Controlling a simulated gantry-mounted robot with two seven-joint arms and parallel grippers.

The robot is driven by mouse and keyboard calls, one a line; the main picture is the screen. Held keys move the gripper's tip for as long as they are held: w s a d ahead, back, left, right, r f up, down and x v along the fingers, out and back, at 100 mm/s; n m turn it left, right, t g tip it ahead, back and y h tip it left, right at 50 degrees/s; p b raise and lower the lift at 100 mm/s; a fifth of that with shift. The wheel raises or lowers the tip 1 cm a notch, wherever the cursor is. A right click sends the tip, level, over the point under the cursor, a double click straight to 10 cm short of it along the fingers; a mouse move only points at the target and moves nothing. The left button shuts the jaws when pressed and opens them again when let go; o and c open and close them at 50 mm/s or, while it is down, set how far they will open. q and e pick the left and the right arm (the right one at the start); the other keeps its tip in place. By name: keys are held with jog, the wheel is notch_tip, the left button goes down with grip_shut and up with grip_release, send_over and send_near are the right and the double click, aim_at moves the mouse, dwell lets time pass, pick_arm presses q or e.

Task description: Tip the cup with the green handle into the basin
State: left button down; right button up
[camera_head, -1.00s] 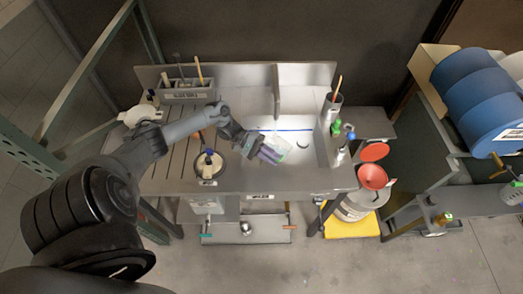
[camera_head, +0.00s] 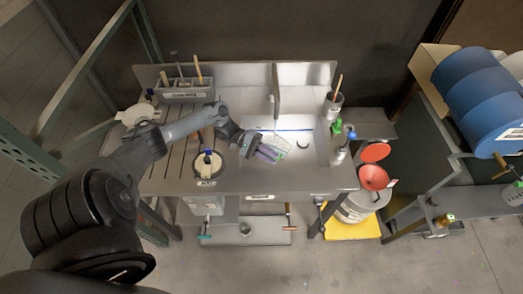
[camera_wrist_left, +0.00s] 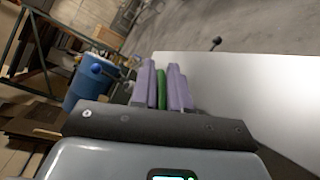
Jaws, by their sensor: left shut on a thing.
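In the head view a clear cup (camera_head: 279,143) with green markings is over the metal basin (camera_head: 311,162). My left gripper (camera_head: 267,153) is beside the cup, on its lower left. In the wrist view its purple fingers (camera_wrist_left: 163,90) are shut on the green handle (camera_wrist_left: 161,90). The cup looks tilted, but I cannot tell how far or whether anything runs out. A large white surface fills the right of the wrist view; I cannot tell what it is. My right gripper is not in view.
A round white pot (camera_head: 207,170) stands on the ribbed drainboard left of the basin. A tool caddy (camera_head: 186,92) is at the back left. A dark holder (camera_head: 332,106) and green- and blue-topped bottles stand along the right edge.

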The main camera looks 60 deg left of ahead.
pick_arm(q)
jog(key=shift+s+a+r+b, duration=0.15)
jog(key=shift+a+b, duration=0.15)
jog(key=shift+b, duration=0.2)
jog(key=shift+h, duration=0.3)
jog(key=shift+a+r+b, duration=0.1)
jog(key=shift+b, duration=0.3)
